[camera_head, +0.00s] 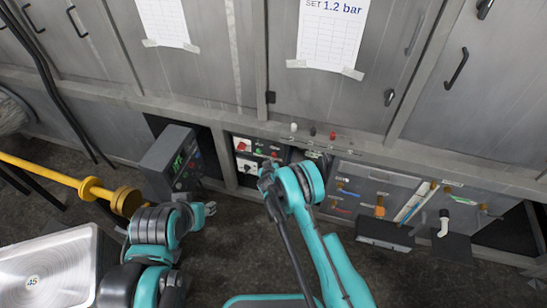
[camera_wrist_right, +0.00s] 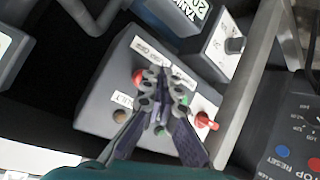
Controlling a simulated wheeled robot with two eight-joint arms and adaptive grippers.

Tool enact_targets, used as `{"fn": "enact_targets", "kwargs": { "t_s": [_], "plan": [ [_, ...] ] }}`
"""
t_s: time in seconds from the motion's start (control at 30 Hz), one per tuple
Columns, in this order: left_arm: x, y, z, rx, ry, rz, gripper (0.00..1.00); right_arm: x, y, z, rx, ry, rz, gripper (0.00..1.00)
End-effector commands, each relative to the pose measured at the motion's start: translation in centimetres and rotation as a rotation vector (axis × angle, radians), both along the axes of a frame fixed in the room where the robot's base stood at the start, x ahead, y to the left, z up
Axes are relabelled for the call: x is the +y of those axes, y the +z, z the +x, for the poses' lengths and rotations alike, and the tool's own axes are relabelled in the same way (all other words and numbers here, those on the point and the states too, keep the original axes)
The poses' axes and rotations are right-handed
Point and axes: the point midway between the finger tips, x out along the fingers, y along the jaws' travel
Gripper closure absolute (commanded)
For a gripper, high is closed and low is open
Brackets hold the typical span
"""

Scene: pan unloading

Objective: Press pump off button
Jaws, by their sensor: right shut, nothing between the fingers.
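A dark grey control box (camera_wrist_right: 98,112) fills the middle of the right wrist view. It carries a round red button (camera_wrist_right: 138,76), a green button or lamp partly covered by a finger, a red rotary knob (camera_wrist_right: 205,120) and white labels. Which control is pump off cannot be read. My right gripper (camera_wrist_right: 156,84) is shut and empty, its tips over the box face just right of the red button; contact cannot be judged. In the head view my right wrist partly covers this panel (camera_head: 262,150). My left gripper (camera_head: 208,209) hangs low at left, its jaws too small to judge.
A dark grey box with a lit green display (camera_head: 178,162) stands left of the panel. Valves and coloured handles (camera_head: 379,205) line the wall at right. A yellow pipe (camera_head: 50,174) and a metal sink-like pan (camera_head: 48,268) lie at left. Grey cabinets stand above.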

Motion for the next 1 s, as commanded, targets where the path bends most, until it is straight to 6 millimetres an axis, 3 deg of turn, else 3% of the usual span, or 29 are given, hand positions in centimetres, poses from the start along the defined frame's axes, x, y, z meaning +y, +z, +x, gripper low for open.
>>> {"fn": "enact_targets", "kwargs": {
  "t_s": [0.5,1.0],
  "plan": [
    [0.0,0.0,0.0,0.000,0.000,0.000,0.60,1.5,0.0,-4.3,0.000,0.001,0.000,1.00],
    [0.0,0.0,0.0,0.000,0.000,0.000,0.60,1.5,0.0,-4.7,0.000,0.000,0.000,1.00]
  ]
}}
